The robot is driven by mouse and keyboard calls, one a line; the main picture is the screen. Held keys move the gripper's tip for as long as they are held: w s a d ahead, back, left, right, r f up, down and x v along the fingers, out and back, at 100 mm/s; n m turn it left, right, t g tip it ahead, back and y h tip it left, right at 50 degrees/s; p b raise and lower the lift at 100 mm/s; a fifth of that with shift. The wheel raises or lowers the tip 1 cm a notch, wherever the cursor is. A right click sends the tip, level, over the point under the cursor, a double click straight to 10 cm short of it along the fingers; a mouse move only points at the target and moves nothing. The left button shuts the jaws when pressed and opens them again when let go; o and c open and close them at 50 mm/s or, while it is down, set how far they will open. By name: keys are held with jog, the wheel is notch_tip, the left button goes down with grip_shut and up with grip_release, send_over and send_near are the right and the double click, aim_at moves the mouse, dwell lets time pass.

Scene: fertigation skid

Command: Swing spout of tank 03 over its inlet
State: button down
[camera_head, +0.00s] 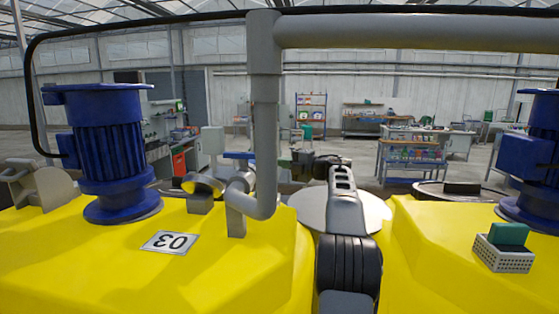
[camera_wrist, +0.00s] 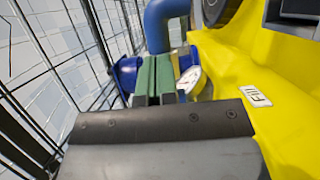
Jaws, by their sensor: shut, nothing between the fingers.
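The yellow tank 03 (camera_head: 130,270) fills the lower left of the head view, with its upside-down number plate (camera_head: 170,242). A grey pipe (camera_head: 265,130) drops from the overhead header and bends towards the tank top. In the wrist view a blue curved pipe (camera_wrist: 158,28) rises beyond my gripper; I cannot tell whether it is the spout. A FILL label (camera_wrist: 257,97) lies on yellow casing to its right. My gripper (camera_wrist: 154,72) appears as two green strips side by side, shut and empty. In the head view my arm reaches away past the grey pipe; the fingertips are unclear there.
A blue motor (camera_head: 108,150) stands on tank 03, with a second motor (camera_head: 538,150) at the right. A blue valve lever (camera_head: 239,155) is left of the grey pipe. A round gauge (camera_wrist: 190,79) is close right of my gripper. A perforated box (camera_head: 502,254) sits on the right tank.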

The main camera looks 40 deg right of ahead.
jog(key=s+d+b, duration=0.1)
jog(key=s+d, duration=0.6)
jog(key=d, duration=0.1)
jog(key=shift+s+b, duration=0.35)
jog(key=shift+s, duration=0.05)
